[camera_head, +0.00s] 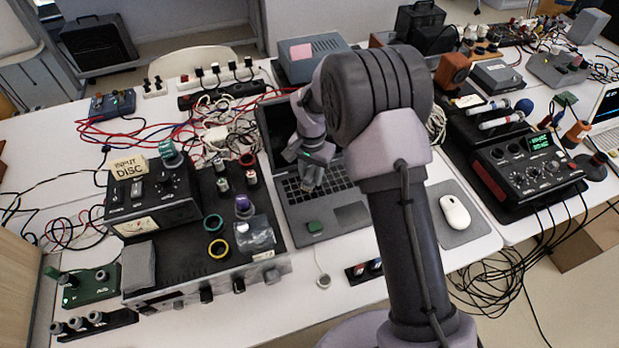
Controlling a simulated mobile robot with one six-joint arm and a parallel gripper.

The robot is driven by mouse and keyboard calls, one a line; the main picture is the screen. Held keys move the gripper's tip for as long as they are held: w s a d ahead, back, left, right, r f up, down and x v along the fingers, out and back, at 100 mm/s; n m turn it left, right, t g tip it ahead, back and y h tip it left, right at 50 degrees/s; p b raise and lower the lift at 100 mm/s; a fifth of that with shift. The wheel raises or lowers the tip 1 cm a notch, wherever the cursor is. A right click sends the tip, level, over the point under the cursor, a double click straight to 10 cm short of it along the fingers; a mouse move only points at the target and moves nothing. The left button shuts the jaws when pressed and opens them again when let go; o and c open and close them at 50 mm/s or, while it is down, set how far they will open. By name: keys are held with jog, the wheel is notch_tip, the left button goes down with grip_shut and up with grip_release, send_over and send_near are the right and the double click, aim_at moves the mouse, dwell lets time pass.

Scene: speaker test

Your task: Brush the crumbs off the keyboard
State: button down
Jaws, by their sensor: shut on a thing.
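The open laptop (348,215) lies on the white table in the middle of the view, its dark keyboard (336,199) facing up. My gripper (309,156) is over the upper left part of the keyboard. It is shut on a small grey thing, apparently a brush (311,178), which points down at the keys. I cannot tell whether its tip touches them. My arm hides much of the screen and some of the laptop's right side. Crumbs are too small to make out.
Audio gear (200,225) stands close on the left. Tangled cables (215,120) lie behind left.

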jog(key=shift+r+p, duration=1.75)
jog(key=shift+r, duration=1)
